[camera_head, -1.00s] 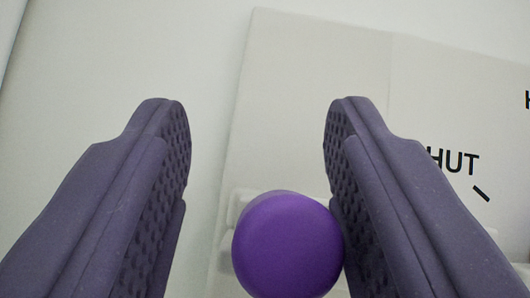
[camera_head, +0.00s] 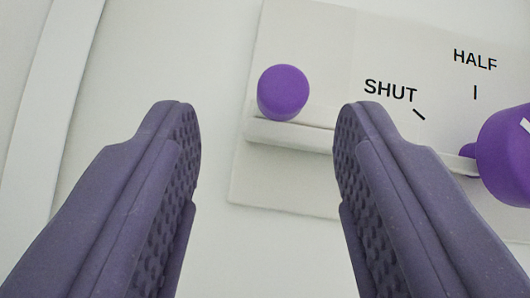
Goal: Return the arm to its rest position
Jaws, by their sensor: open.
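My gripper (camera_head: 270,115) shows from behind in the head camera view. Its two purple, textured fingers stand wide apart with nothing between them. Beyond the fingertips, a purple round knob (camera_head: 283,92) sits at the left end of a pale lever (camera_head: 291,134). The knob is clear of both fingers. The lever runs right, partly hidden by the right finger, to a larger purple hub (camera_head: 506,155) cut off by the right edge.
The lever is mounted on a pale panel (camera_head: 320,40) marked "SHUT" and "HALF" with short black ticks. A white wall surrounds the panel. A raised pale strip (camera_head: 48,110) runs down the left side. The space around the fingers looks free.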

